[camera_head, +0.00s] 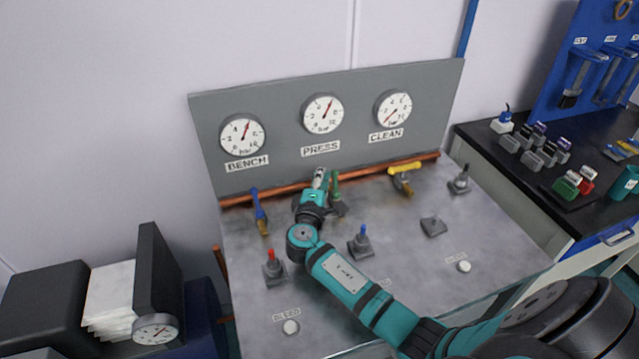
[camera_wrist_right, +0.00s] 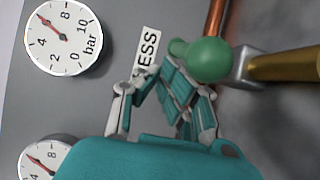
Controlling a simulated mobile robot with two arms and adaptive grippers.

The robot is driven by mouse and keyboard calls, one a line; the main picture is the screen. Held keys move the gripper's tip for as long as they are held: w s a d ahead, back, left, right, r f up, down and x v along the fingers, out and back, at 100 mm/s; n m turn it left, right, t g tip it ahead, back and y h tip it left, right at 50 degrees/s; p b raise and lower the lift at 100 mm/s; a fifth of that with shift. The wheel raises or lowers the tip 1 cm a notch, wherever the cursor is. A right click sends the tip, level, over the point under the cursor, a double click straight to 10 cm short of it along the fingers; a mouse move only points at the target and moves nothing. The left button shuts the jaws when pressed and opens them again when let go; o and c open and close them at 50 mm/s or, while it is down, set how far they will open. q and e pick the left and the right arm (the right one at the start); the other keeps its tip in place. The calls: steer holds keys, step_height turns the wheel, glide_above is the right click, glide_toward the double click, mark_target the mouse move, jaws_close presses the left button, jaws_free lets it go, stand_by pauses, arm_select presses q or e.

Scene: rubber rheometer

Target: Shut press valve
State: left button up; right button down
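The press valve has a green handle (camera_head: 335,184) on the bench deck, below the middle gauge and its PRESS label (camera_head: 321,149). The handle points back towards the panel, and the valve's body is partly hidden by my right gripper. In the right wrist view the rounded end of the green handle (camera_wrist_right: 205,60) is close, beside a grey block and a brass part (camera_wrist_right: 285,66). My right gripper (camera_head: 320,176) is just left of the handle, its fingertips (camera_wrist_right: 155,80) close together with nothing between them. Contact with the handle cannot be told. My left gripper is not in view.
A blue-handled valve (camera_head: 258,206) stands to the left and a yellow-handled valve (camera_head: 404,169) to the right. A copper pipe (camera_head: 375,168) runs along the panel's foot. Red-tipped (camera_head: 272,268) and blue-tipped (camera_head: 362,241) fittings stand on the deck near my right arm.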

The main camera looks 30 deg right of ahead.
steer(key=shift+w+d+b, duration=0.15)
steer(key=shift+d+b, duration=0.1)
steer(key=shift+b, duration=0.2)
stand_by(2.0)
stand_by(1.0)
steer(key=v, duration=1.2)
